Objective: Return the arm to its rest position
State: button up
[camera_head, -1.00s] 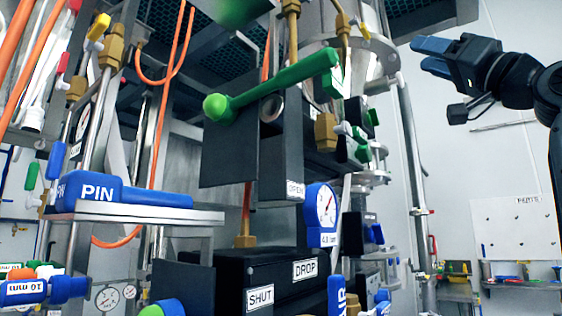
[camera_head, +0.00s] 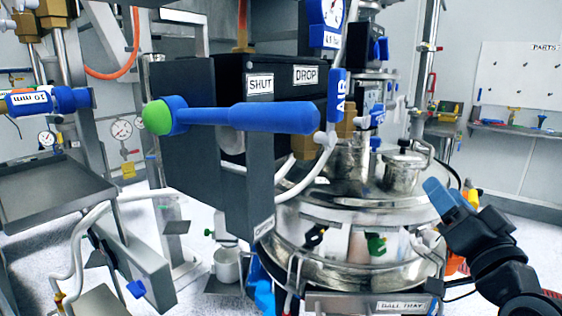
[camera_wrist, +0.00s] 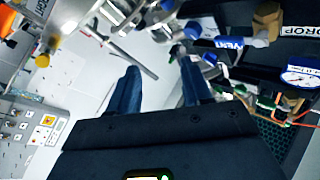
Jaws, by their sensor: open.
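My gripper (camera_head: 445,194) is at the lower right of the head view, black with blue fingers pointing up and left. It appears in front of the round steel vessel, and no contact can be made out. In the wrist view my gripper (camera_wrist: 160,92) has its two blue fingers spread apart with nothing between them.
A steel vessel (camera_head: 340,222) fills the centre right. A blue lever with a green end (camera_head: 245,117) juts in front of the black SHUT/DROP box (camera_head: 285,72). A grey tray (camera_head: 48,193) is at left. Pale floor shows at lower left.

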jog(key=s+a+f+n+g+h, duration=0.1)
jog(key=s+a+f+g+h, duration=0.15)
jog(key=s+f, duration=1.65)
jog(key=s+a+n+g, duration=0.1)
jog(key=s+n+g, duration=0.1)
jog(key=s, duration=1.1)
jog(key=s+a+n+g+y, duration=0.1)
jog(key=s+a+n+g, duration=0.1)
jog(key=s, duration=1.1)
jog(key=shift+a, duration=0.15)
